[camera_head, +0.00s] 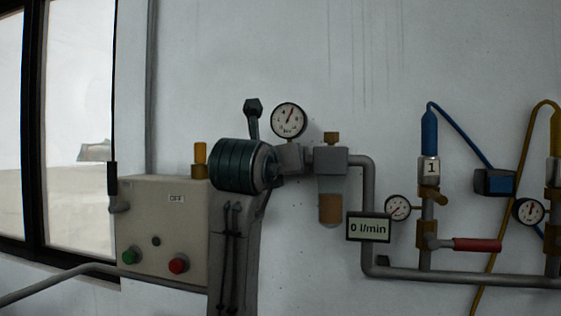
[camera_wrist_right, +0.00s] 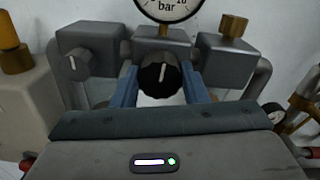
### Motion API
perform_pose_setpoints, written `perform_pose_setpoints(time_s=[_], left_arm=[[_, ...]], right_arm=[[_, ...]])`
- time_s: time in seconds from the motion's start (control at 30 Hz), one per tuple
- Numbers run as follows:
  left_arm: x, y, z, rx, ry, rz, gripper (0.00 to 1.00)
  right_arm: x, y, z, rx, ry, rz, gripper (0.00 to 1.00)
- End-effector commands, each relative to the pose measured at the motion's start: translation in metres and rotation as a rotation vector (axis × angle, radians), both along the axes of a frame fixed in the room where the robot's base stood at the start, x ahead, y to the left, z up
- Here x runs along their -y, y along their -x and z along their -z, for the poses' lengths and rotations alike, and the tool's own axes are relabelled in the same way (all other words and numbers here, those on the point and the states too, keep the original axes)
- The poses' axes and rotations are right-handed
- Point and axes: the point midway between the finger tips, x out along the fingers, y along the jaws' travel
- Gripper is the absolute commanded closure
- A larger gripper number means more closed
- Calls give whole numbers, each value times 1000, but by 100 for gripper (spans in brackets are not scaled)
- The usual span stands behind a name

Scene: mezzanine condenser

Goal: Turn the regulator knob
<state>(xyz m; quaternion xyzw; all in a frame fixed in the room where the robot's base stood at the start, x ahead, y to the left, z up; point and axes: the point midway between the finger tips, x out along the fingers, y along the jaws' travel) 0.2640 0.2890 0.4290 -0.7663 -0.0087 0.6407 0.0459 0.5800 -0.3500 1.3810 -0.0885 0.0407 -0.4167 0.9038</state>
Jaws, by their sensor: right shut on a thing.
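The regulator knob (camera_wrist_right: 158,74) is round and black with a white mark that stands nearly upright in the right wrist view. The blue fingers of my right gripper (camera_wrist_right: 160,90) lie on either side of it, shut on it. The knob sits on the front of a grey regulator body (camera_head: 291,157), under a round pressure gauge (camera_head: 289,120) whose needle points up and slightly right. In the head view my right wrist hides the knob and fingertips. My left gripper is not in view.
A control box (camera_head: 165,225) with green and red buttons is on the left. Right of the regulator are an amber-bowl filter (camera_head: 330,208), a "0 l/min" display (camera_head: 369,227), pipes and a red lever (camera_head: 477,245). A grey-knobbed valve (camera_wrist_right: 85,60) is close left of my fingers.

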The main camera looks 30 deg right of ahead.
Motion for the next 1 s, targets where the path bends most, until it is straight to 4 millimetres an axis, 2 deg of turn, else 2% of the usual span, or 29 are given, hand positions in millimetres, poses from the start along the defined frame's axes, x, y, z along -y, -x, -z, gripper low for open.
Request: perform_pose_setpoints(time_s=[0.07,0.1,0.2,0.47,0.63,0.73,1.0], left_arm=[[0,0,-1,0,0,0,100],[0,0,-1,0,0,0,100],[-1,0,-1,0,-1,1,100],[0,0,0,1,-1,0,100],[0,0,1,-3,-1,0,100],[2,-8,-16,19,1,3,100],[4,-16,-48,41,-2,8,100]], right_arm=[[0,0,-4,7,7,0,83],[0,0,-4,7,7,0,54],[0,0,-3,5,6,1,39],[0,0,-1,2,4,0,39],[-9,7,0,2,3,-4,39],[-21,17,0,5,1,-5,39],[-59,49,1,4,0,-6,39]])
